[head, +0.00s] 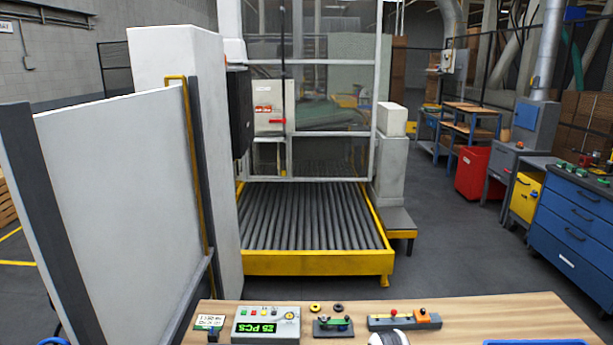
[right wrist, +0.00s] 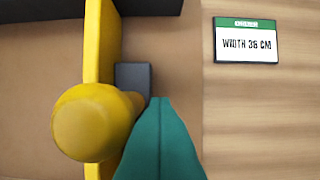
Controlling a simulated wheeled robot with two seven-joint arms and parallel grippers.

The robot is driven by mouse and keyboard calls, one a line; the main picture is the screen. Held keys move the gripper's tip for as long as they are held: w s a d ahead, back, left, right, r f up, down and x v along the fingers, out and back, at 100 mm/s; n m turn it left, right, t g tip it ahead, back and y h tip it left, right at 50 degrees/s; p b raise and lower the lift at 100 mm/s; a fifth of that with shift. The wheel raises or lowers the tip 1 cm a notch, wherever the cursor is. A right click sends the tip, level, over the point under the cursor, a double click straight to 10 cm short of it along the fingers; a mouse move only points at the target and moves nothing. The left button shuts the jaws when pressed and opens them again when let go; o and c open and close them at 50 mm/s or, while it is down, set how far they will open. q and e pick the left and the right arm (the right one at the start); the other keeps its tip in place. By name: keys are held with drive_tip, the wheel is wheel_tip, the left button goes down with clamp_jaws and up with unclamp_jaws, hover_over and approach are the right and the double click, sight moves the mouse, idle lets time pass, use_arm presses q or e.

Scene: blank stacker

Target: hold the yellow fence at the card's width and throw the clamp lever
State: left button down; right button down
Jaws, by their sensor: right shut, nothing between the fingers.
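In the right wrist view the yellow fence (right wrist: 98,45) runs up the picture as a narrow upright bar. A round yellow knob (right wrist: 85,122) sticks out from it toward the camera. My right gripper (right wrist: 158,102) is shut and empty, its teal fingers just right of the knob and fence; I cannot tell if they touch. The order card (right wrist: 246,42), white with a green top, lies to the right and reads WIDTH 36 or 38 CM; the second digit is blurred. A dark grey block (right wrist: 132,78) sits against the fence. I cannot identify the clamp lever. My left gripper is out of view.
In the head view a wooden bench (head: 470,312) carries a console (head: 266,324) reading 25 PCS, a small green-switch box (head: 333,326) and a grey lever box (head: 404,321). Beyond is a yellow-framed roller bed (head: 318,263). A white panel (head: 120,200) stands left.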

drive_tip(key=shift+a, duration=0.3)
use_arm(q)
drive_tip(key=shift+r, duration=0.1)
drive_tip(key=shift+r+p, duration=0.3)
drive_tip(key=shift+p, duration=0.05)
use_arm(e)
drive_tip(key=shift+a, duration=0.1)
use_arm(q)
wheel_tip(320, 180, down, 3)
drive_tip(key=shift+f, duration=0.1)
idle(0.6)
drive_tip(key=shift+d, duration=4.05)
